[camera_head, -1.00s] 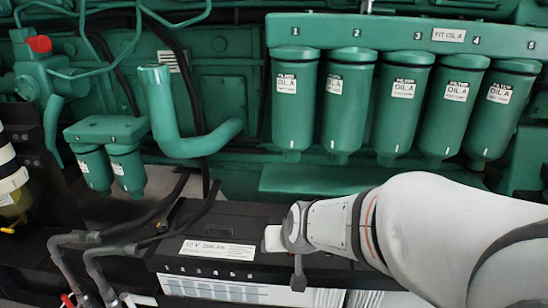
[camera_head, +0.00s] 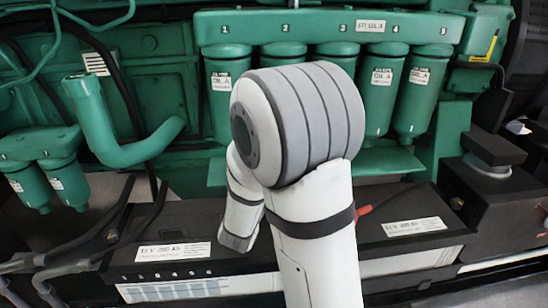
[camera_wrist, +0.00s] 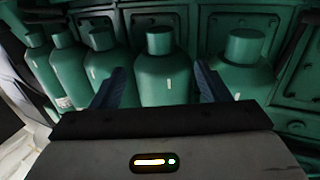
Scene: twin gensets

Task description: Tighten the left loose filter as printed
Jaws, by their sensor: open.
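A row of several green oil filters (camera_head: 382,92) with white labels hangs under a numbered green rail (camera_head: 237,28). Two smaller green filters (camera_head: 66,182) hang at the far left. Which filter is loose I cannot tell. My gripper is hidden behind my arm in the head view. In the wrist view my gripper (camera_wrist: 163,86) is open, its dark blue fingers apart. Several more stand to the left.
Below the filters lie black battery boxes with white labels (camera_head: 172,251). A thick green pipe (camera_head: 120,150) bends at the left, and dark hoses run beside it. A dark housing (camera_head: 490,190) stands at the right. Neighbouring filters stand close together.

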